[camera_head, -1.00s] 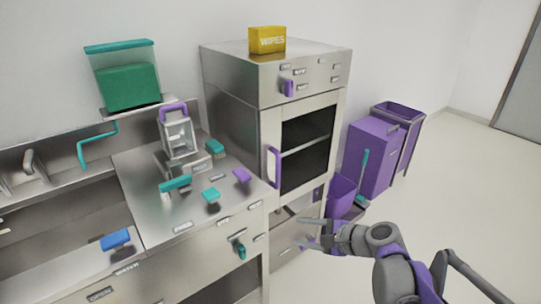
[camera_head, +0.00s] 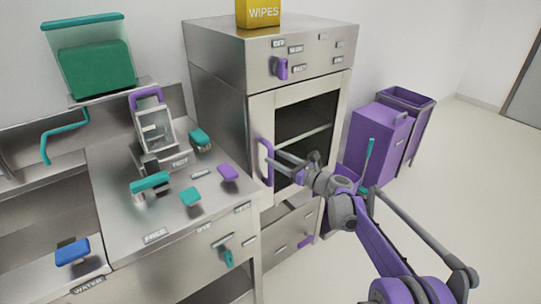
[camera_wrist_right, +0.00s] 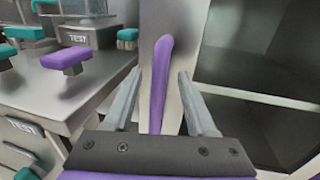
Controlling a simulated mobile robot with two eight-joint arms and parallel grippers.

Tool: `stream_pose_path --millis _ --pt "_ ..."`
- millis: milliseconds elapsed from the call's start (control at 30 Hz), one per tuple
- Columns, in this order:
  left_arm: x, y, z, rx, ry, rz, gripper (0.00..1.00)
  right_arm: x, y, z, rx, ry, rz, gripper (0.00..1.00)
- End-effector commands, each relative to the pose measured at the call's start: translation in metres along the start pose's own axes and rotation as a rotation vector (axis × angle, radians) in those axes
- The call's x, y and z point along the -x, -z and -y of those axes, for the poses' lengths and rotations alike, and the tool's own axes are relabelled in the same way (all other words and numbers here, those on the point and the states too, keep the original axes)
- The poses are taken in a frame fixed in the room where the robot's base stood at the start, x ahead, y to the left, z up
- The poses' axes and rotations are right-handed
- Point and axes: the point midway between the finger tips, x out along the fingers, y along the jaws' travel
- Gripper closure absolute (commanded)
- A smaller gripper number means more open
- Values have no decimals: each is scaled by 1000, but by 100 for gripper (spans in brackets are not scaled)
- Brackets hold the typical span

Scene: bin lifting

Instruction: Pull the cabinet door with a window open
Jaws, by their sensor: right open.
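The steel cabinet has a door with a window (camera_head: 308,118) that shows dark shelves behind it. The door looks closed. Its purple vertical handle (camera_head: 266,162) is on the door's left edge. In the right wrist view the handle (camera_wrist_right: 161,75) stands upright between the two fingers. My right gripper (camera_head: 276,160) is open at the handle, with a finger on each side of it in the wrist view (camera_wrist_right: 158,85). I cannot tell whether the fingers touch it. My left gripper is not in view.
A steel counter (camera_head: 120,195) with teal and purple knobs stands left of the cabinet. A yellow wipes box (camera_head: 259,13) sits on top. A lower drawer (camera_head: 288,232) is below the door. Purple bins (camera_head: 378,145) stand to the right. The floor at right is clear.

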Motion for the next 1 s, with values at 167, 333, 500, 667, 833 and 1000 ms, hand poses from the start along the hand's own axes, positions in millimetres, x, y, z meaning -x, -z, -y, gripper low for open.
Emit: stream_pose_path --millis 167,333,500,667,833,1000 --pt "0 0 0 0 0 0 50 -25 0 0 0 -1 0 43" --pt "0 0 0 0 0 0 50 -33 0 -1 0 -1 0 43" --pt "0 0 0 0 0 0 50 -34 0 -1 1 -1 0 43" --pt "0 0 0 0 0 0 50 -34 0 -1 1 -1 0 57" --pt "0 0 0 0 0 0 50 -34 0 -1 1 -1 0 88" --pt "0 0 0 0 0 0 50 -33 0 -1 1 -1 0 100"
